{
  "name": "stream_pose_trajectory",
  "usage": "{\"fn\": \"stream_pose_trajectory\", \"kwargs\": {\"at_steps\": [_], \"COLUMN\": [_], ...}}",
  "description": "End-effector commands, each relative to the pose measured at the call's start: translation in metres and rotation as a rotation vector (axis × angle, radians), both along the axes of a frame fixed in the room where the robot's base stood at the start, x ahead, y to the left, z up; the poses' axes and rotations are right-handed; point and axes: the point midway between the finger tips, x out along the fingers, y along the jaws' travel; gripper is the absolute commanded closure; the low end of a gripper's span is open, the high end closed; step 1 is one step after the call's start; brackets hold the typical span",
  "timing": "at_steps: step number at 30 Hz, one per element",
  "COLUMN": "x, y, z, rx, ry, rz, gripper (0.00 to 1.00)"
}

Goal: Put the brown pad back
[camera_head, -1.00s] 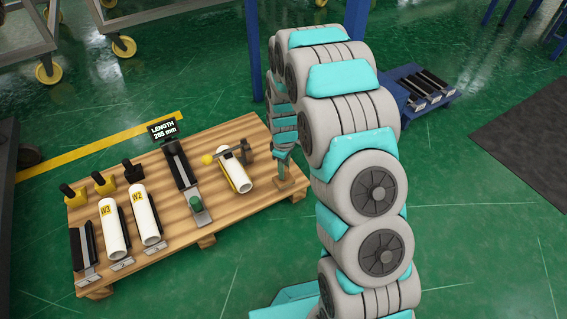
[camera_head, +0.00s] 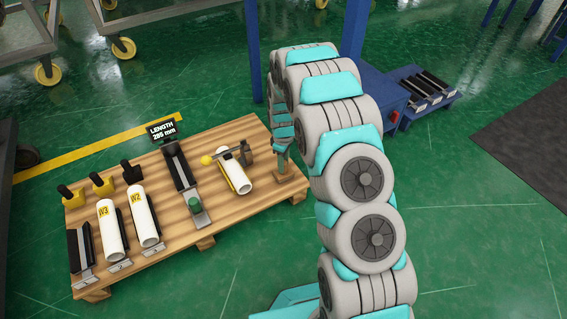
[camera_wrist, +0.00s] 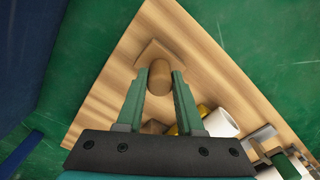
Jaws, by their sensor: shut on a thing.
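The brown pad (camera_wrist: 153,54) has a flat square base and a rounded brown knob. In the wrist view, my gripper (camera_wrist: 160,78) has its two green fingers on either side of the knob, shut on it. In the head view, my gripper (camera_head: 282,149) points down over the pad (camera_head: 289,188) at the right corner of the wooden pallet (camera_head: 235,218). The pad looks upright. I cannot tell whether its base touches the pallet or hangs just above it.
A white roll in a clamp with a yellow knob (camera_head: 235,172) lies just left of the pad. Further left are a measuring trough (camera_head: 180,170) with a LENGTH display (camera_head: 162,130) and white rolls marked W2 (camera_head: 146,220) and W3 (camera_head: 110,232). A blue post (camera_head: 253,50) stands behind.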

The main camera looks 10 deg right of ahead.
Motion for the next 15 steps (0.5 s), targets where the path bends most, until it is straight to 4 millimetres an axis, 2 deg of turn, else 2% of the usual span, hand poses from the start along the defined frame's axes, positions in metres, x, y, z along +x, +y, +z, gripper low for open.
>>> {"fn": "stream_pose_trajectory", "kwargs": {"at_steps": [5, 6, 13, 15], "x": [0.0001, 0.0001, 0.0003, 0.0003], "y": [0.0003, 0.0003, 0.0003, 0.0003], "z": [-0.0016, -0.0016, -0.0013, -0.0013], "rx": [0.0, -0.001, 0.0, 0.0], "ry": [0.0, -0.001, -0.001, -0.001], "rz": [0.0, 0.0, 0.0, 0.0], "gripper": [1.0, 0.61, 0.35, 0.34]}}
